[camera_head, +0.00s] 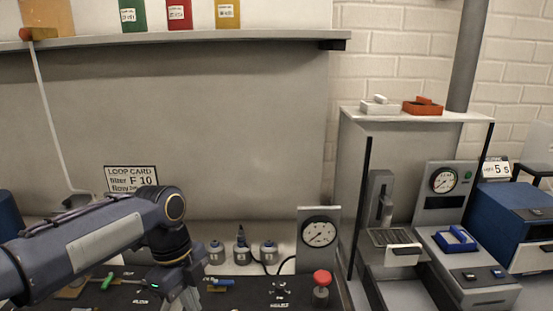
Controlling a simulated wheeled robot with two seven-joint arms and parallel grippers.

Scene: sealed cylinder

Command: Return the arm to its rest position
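My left arm (95,240) reaches in from the left edge, bent downward at its end. My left gripper (187,299) points down over the black bench at the lower middle-left. Its fingertips are cut off by the bottom edge, so I cannot tell whether it is open or shut, or holds anything. A small blue-and-yellow piece (220,282) lies just right of it. My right arm and gripper are not in view.
On the bench stand several small grey canisters (216,252), a gauge panel (319,236) and a red-knobbed post (321,283). A loop card (131,178) is behind my arm. A shelf (200,39) hangs above. Right of the bench are machines with a second gauge (444,180).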

